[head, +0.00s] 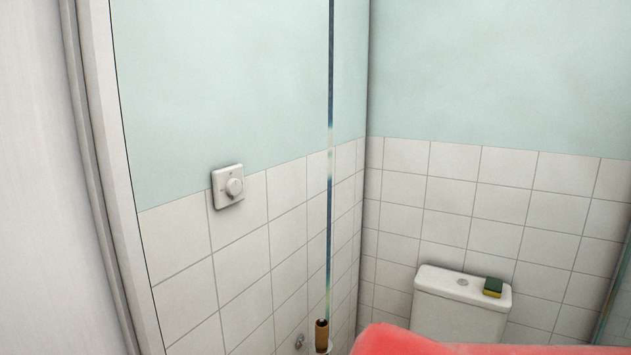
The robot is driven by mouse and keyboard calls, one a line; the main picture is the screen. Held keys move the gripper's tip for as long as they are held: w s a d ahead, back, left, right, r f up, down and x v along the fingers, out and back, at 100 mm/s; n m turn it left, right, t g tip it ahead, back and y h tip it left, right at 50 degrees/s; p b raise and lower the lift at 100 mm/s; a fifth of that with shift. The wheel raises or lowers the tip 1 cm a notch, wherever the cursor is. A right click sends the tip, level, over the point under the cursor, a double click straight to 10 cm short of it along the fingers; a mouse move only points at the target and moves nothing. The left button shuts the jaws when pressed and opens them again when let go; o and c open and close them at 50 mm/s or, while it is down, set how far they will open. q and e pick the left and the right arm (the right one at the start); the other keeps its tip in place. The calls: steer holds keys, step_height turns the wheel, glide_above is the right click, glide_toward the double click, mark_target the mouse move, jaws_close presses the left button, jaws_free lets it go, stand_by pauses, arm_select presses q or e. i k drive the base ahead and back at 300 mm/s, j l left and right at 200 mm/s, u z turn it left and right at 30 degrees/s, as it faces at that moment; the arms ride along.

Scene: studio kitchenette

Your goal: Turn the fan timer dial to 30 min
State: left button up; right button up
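The plate is mounted on the left wall, where the pale green paint meets the white tiles. Any markings around the knob are too small to read, so I cannot tell its setting. Nothing touches the dial. Neither gripper shows in the head view.
A white toilet cistern (455,325) stands at the lower right, with a green and yellow sponge (493,288) on its lid. A blurred red surface (460,343) fills the bottom right. A brown cylindrical object (321,335) is at the bottom centre. A door frame (110,180) edges the left.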

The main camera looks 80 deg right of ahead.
mark_target(234, 187)
steer(key=z, duration=2.1)
